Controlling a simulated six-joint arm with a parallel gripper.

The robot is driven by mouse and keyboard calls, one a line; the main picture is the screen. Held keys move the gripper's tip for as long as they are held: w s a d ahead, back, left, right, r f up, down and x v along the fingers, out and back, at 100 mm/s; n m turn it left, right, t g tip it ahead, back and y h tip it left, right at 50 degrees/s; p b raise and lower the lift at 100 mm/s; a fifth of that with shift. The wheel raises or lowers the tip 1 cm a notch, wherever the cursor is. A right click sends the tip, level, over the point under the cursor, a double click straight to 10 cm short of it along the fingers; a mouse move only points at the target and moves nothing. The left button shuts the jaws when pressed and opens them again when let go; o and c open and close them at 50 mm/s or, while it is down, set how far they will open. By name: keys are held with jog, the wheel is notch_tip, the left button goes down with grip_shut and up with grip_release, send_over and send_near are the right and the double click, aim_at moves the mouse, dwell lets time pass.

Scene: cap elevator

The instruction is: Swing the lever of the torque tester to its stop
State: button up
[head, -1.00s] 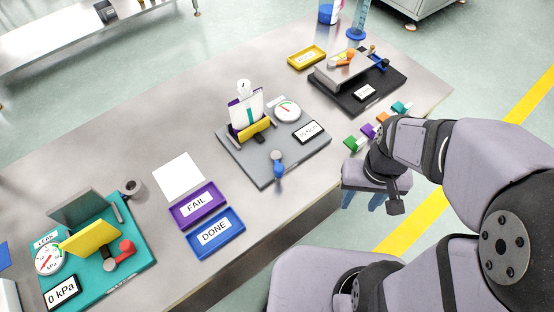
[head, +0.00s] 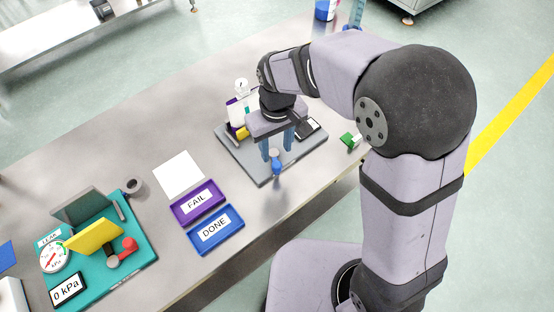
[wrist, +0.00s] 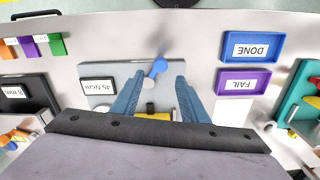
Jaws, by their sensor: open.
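The torque tester is a grey plate (head: 242,154) with a "45 Ncm" display (wrist: 98,86), shown upside down in the wrist view. Its blue lever (head: 276,165) stands near the plate's front edge, and it also shows in the wrist view (wrist: 158,67). My gripper (head: 277,152) is over the tester, open and empty, with its blue fingers pointing down. In the wrist view the lever appears between and just beyond the fingertips (wrist: 158,82). I cannot tell the remaining height gap. My gripper and arm hide the dial and part of the yellow clamp in the head view.
A purple FAIL tray (head: 199,204) and a blue DONE tray (head: 216,231) lie left of the tester. A teal leak tester (head: 135,254) stands farther left. My arm hides the bench's right part.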

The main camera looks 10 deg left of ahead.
aim_at(277, 164)
jog(key=shift+s+r, duration=0.15)
jog(key=shift+r, duration=0.1)
jog(key=shift+d+f+p, duration=0.1)
jog(key=shift+f+p, duration=0.55)
jog(key=shift+f, duration=3.05)
jog(key=shift+c, duration=0.5)
grip_shut()
